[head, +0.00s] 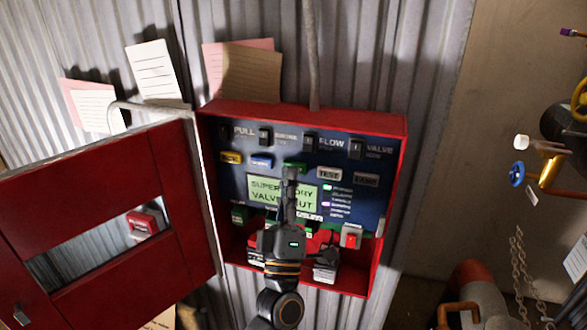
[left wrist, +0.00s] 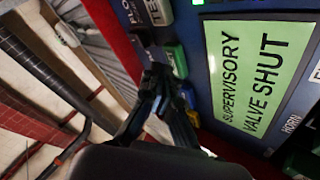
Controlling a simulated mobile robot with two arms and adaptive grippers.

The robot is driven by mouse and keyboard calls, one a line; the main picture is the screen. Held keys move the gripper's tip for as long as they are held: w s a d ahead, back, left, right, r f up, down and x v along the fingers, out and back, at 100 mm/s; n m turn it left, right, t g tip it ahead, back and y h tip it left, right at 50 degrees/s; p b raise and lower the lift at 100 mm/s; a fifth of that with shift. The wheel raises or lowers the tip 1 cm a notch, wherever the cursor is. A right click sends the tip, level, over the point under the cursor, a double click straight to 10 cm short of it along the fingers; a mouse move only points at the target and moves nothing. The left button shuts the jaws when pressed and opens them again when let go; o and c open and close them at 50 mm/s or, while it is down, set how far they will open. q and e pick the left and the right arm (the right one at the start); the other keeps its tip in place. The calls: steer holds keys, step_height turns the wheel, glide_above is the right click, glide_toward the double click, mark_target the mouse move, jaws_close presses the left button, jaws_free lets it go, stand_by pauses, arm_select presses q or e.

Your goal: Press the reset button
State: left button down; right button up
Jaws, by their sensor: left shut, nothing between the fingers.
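The open red panel box (head: 395,215) has a blue face with a lit green display (head: 258,190) reading "SUPERVISORY VALVE SHUT"; the display fills the right of the left wrist view (left wrist: 265,75). Above it is a row of buttons: yellow (head: 231,157), blue (head: 262,161), green (head: 294,166), one marked TEST (head: 329,173) and a grey one (head: 366,180). I cannot read which is the reset button. My left gripper (head: 290,174) is shut and empty, its tips in front of the display's top, just below the green button. In the left wrist view the tips (left wrist: 157,76) are beside a green button (left wrist: 176,60); contact is unclear.
The box's red door (head: 90,180) stands open at the left. Black switches (head: 309,142) line the panel top. A small red switch (head: 351,239) is at lower right. Papers (head: 152,72) hang on the corrugated wall. Pipes and valves (head: 549,172) are at the far right.

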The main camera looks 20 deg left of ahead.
arm_select(q)
steer(key=shift+w, duration=0.55)
stand_by(0.4)
steer(key=shift+s, duration=1)
steer(key=s+p, duration=0.1)
steer(key=s, duration=0.4)
steer(key=shift+a, duration=0.1)
stand_by(0.6)
